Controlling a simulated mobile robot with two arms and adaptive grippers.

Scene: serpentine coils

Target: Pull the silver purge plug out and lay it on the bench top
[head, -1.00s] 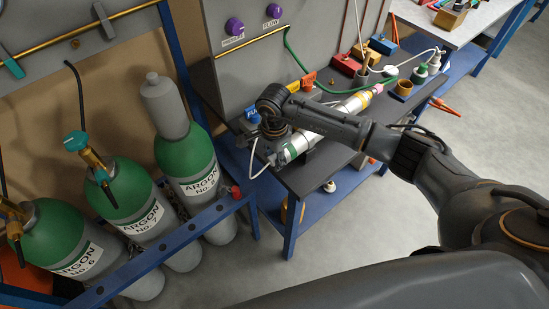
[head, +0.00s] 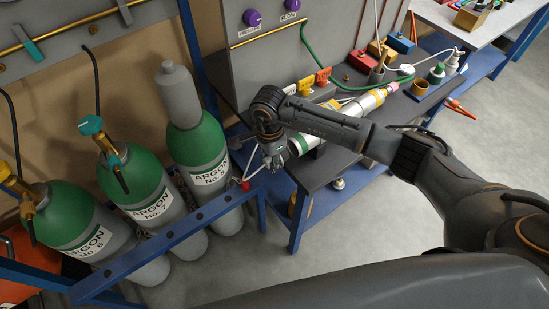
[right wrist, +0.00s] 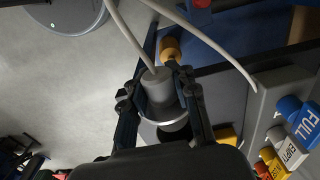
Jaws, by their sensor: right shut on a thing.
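The silver purge plug (right wrist: 158,88) is a grey cylinder with a pale rim, between the fingers of my right gripper (right wrist: 158,100) in the right wrist view. A white hose runs from its far end. In the head view my right gripper (head: 275,160) hangs just off the left end of the silver tube (head: 362,105), which has a green band. The plug is hardly visible there, and no tube shows beside it in the wrist view. The bench top (head: 322,172) is dark grey and lies under the tube. My left gripper is not in view.
Argon cylinders (head: 207,150) stand left of the bench behind a blue rail (head: 185,230). A grey panel (head: 265,60) rises behind. Coloured tags (right wrist: 305,120) sit close to the gripper. Bare bench top shows in front of the tube.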

